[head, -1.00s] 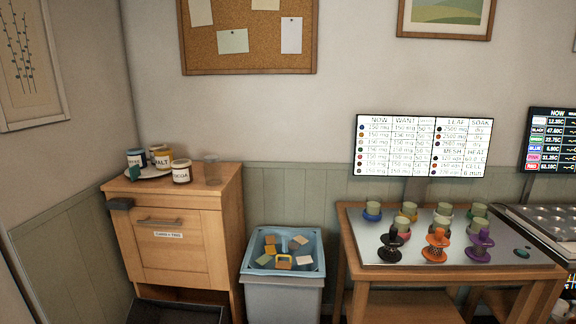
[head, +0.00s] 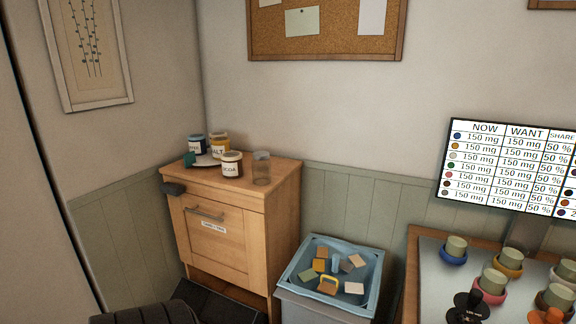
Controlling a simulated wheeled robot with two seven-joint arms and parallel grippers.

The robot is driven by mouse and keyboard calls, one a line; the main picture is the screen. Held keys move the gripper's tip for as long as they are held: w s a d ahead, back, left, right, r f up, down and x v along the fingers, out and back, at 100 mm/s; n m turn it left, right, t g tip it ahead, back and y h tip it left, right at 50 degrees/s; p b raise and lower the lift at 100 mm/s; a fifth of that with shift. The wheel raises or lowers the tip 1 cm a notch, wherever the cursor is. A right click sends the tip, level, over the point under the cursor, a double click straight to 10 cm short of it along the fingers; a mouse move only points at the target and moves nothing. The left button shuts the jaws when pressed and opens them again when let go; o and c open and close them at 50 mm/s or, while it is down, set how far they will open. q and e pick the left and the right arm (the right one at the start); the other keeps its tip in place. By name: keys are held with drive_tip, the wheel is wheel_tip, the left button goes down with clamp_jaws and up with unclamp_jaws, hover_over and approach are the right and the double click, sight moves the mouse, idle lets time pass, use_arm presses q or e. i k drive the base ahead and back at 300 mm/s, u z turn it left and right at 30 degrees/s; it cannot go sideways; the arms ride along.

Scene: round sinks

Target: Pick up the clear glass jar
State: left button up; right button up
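The clear glass jar (head: 261,168) stands upright on the right part of the wooden cabinet's top (head: 283,174). It looks empty, and the wall shows through it. A labelled cocoa jar (head: 232,165) stands just left of it, apart or nearly so. Neither of my grippers is in view. A dark rounded shape at the bottom edge may be part of my own body.
A malt jar (head: 219,146) and a blue-lidded jar (head: 196,145) stand behind on the left of the cabinet. A blue bin (head: 331,247) with sponge-like blocks stands right of the cabinet. A table (head: 412,262) with several coloured-ring cups stands far right.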

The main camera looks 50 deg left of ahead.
sight(261, 161)
drive_tip(key=u, duration=0.3)
drive_tip(key=i, duration=0.85)
drive_tip(key=u, duration=0.65)
